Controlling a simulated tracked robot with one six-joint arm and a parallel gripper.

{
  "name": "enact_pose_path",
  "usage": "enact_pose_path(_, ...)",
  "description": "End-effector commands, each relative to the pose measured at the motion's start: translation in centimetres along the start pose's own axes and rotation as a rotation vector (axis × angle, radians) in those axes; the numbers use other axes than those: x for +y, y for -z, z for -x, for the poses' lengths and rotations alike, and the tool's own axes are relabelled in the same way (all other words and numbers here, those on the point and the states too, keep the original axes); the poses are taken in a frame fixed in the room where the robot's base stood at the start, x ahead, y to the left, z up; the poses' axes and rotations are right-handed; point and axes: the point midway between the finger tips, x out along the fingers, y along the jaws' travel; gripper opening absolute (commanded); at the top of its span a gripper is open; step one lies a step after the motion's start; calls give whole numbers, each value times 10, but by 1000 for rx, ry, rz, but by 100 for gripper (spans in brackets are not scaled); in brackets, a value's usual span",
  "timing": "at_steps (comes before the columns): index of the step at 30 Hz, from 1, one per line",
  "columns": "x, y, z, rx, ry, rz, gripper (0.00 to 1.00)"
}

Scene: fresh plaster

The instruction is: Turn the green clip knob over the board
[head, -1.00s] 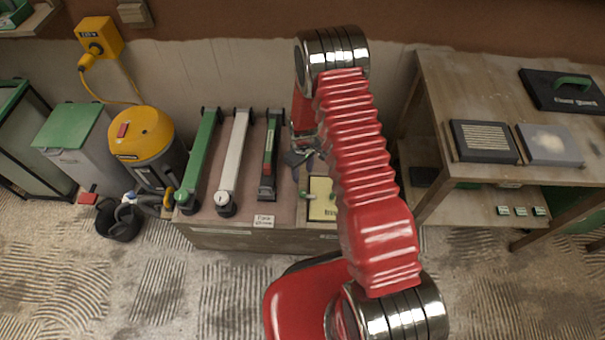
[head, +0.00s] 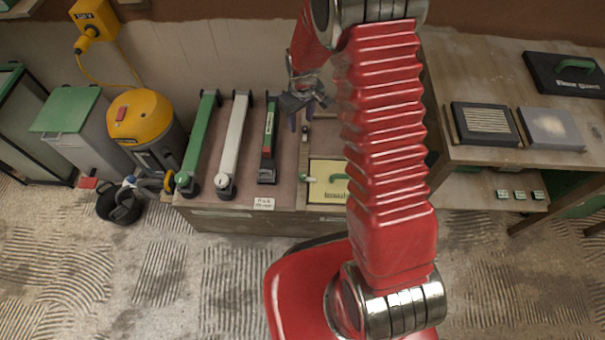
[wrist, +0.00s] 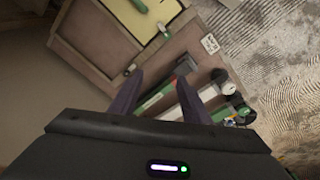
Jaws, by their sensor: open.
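The yellow board (head: 326,194) lies in a recess of the low bench, with a green handle (head: 341,177) on it. At its left edge is the green clip knob (head: 305,177), with a pale lever pointing right onto the board. In the wrist view the clip knob (wrist: 164,31) sits at the corner of the yellow board (wrist: 172,10). My gripper (head: 300,117) is open and empty, above the bench behind the clip knob. In the wrist view my gripper's (wrist: 160,79) dark fingers are apart and short of the knob.
Left of the board lie a green bar (head: 199,145), a white bar (head: 233,140) and a green-black tool (head: 269,145). A small fitting (head: 304,132) sits on a wooden strip behind the knob. A worktable (head: 465,80) stands at the right.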

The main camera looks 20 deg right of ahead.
Motion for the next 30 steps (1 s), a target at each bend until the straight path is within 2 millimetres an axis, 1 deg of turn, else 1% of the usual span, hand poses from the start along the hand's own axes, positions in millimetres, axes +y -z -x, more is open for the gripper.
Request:
enact_pose_path(1, 0, 1, 18, 15, -6, -8, 43)
enact_pose_path(3, -1, 0, 39, 26, -10, -23, 43)
enact_pose_path(10, -6, -10, 105, 70, -25, -66, 43)
enact_pose_path(15, -12, -22, 149, 101, -35, -99, 43)
enact_pose_path(20, -19, -37, 188, 131, -43, -131, 43)
enact_pose_path(24, -26, -53, 219, 158, -49, -158, 43)
enact_pose_path(30, -37, -79, 258, 196, -56, -197, 43)
